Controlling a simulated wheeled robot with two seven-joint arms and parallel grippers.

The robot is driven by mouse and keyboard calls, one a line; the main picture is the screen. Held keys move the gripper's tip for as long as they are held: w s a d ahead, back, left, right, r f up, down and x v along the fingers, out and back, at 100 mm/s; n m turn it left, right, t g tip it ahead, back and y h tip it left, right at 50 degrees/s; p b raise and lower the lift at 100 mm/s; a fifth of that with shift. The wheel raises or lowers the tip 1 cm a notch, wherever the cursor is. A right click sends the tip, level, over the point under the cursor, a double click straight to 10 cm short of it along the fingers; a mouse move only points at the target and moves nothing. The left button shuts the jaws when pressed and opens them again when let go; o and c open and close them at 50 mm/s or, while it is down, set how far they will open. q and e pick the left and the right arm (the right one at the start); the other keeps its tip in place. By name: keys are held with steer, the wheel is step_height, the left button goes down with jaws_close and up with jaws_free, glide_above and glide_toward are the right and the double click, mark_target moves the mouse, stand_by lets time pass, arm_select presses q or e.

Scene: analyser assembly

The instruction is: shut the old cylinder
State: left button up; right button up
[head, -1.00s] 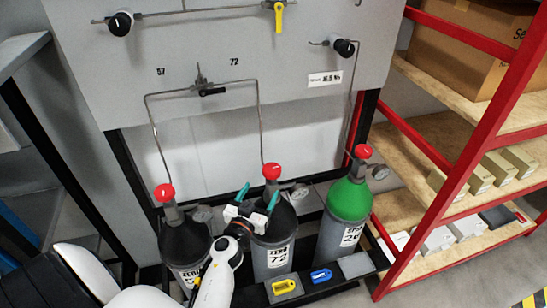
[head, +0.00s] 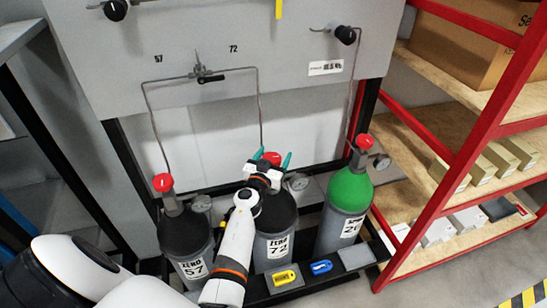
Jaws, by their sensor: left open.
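Three gas cylinders stand in a rack below a grey panel: black-topped cylinder 57 (head: 187,240) at left, black-topped cylinder 72 (head: 280,215) in the middle, and a green-topped one (head: 348,190) at right. Each has a red valve knob; those of 57 (head: 162,182) and the green cylinder (head: 364,141) are clear to see. My left gripper (head: 272,157) is open, its teal fingertips on either side of the knob of 72 (head: 271,157). Contact with the knob cannot be told. My wrist hides part of cylinder 72. My right gripper is out of view.
On the panel, a black changeover lever (head: 211,79) lies sideways toward the 72 label. Thin pipes run down to the cylinders. A yellow tag (head: 284,278) and a blue tag (head: 321,267) lie on the rack front. A red-framed shelf (head: 470,150) with boxes stands at right.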

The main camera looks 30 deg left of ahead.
arm_select(q)
steer(key=c, duration=1)
steer(key=shift+o, duration=0.2)
steer(key=shift+r+h, duration=0.1)
steer(key=shift+h, duration=0.2)
